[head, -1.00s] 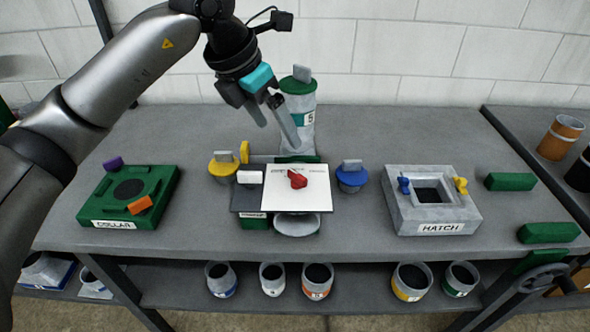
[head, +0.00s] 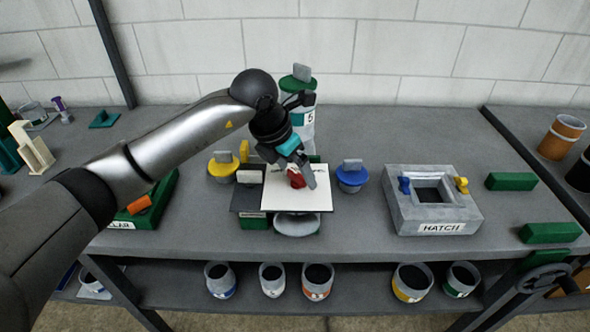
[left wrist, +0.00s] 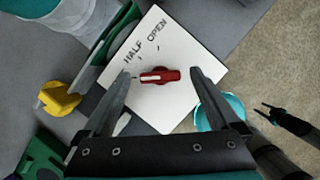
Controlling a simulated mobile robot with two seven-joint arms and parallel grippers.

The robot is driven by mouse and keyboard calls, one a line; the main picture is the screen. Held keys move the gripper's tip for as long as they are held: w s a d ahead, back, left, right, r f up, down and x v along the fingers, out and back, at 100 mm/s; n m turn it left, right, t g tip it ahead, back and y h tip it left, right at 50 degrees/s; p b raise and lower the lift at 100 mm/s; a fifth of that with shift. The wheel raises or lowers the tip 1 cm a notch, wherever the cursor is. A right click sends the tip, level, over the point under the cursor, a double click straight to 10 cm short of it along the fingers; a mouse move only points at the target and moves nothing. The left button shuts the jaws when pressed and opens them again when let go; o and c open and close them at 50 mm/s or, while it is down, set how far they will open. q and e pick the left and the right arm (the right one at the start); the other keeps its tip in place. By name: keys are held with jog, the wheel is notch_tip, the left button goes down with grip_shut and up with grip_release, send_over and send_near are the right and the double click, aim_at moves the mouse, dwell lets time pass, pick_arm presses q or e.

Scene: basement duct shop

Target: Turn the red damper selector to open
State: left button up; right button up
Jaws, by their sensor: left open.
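The red damper selector (left wrist: 172,75) stands on a white plate (left wrist: 180,35) lettered HALF and OPEN. My left gripper (left wrist: 161,72) is open, one finger on each side of the selector, with gaps visible in this view. In the head view the left gripper (head: 302,179) is over the white plate (head: 312,201) and partly hides the red selector (head: 294,182).
A yellow-flanged damper (head: 222,168) and a blue-flanged one (head: 351,178) flank the plate. A tall green-capped canister (head: 299,84) stands behind. The hatch block (head: 403,212) is at right, the green collar block (head: 160,192) at left, partly behind my arm.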

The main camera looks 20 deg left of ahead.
pick_arm(q)
jog(key=shift+w+f, duration=0.1)
jog(key=shift+f, duration=0.1)
jog(key=c, duration=1.4)
